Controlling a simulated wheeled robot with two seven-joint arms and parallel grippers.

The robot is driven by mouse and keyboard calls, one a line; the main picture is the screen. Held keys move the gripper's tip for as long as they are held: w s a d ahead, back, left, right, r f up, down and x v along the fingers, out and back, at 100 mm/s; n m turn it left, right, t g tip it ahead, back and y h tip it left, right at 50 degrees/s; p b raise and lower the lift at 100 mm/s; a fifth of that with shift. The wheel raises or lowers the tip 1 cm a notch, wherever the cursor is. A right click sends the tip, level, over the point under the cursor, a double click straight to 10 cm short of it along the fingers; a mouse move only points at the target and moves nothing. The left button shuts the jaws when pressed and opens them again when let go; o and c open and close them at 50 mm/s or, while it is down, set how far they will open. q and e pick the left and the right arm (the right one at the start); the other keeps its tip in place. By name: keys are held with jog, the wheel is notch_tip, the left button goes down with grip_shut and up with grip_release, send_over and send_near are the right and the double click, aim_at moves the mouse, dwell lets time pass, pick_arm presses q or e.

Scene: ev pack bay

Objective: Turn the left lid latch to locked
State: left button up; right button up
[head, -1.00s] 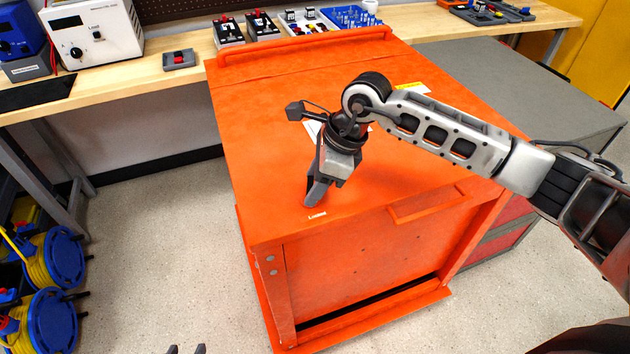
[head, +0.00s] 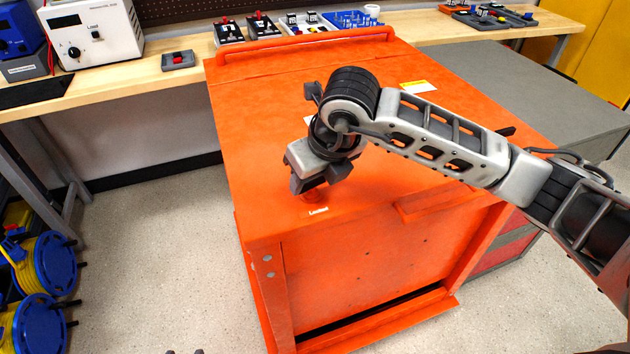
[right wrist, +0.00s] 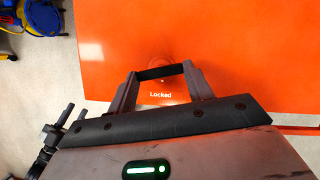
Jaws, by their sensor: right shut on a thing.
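The left lid latch is a small dark bar (right wrist: 160,71) at the front left corner of the orange lid (head: 260,150). In the right wrist view it spans between the two fingers of my right gripper (right wrist: 160,82), which is shut on it. In the head view my right gripper (head: 309,187) points down at that corner and hides most of the latch. A white "Locked" label (head: 318,211) lies just in front of it; the label also shows in the right wrist view (right wrist: 160,95). Two separated tips of my left gripper (head: 185,352) show at the bottom edge, empty.
An orange rail (head: 300,40) runs along the lid's back. A wooden bench (head: 130,85) with instruments stands behind. A grey-topped cabinet (head: 530,105) stands at the right. Floor left of the box is clear.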

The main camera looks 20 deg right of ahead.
jog(key=shift+m+b, duration=0.35)
jog(key=shift+m, duration=0.35)
jog(key=shift+a+m+h, duration=0.1)
jog(key=shift+m+h, duration=0.3)
pick_arm(q)
jog(key=shift+w+d+f+b, duration=0.1)
jog(key=shift+d+f+b, duration=0.1)
jog(key=shift+d+b, duration=0.1)
jog(key=shift+a, duration=0.1)
pick_arm(e)
jog(key=shift+m, duration=0.4)
jog(key=o, duration=1)
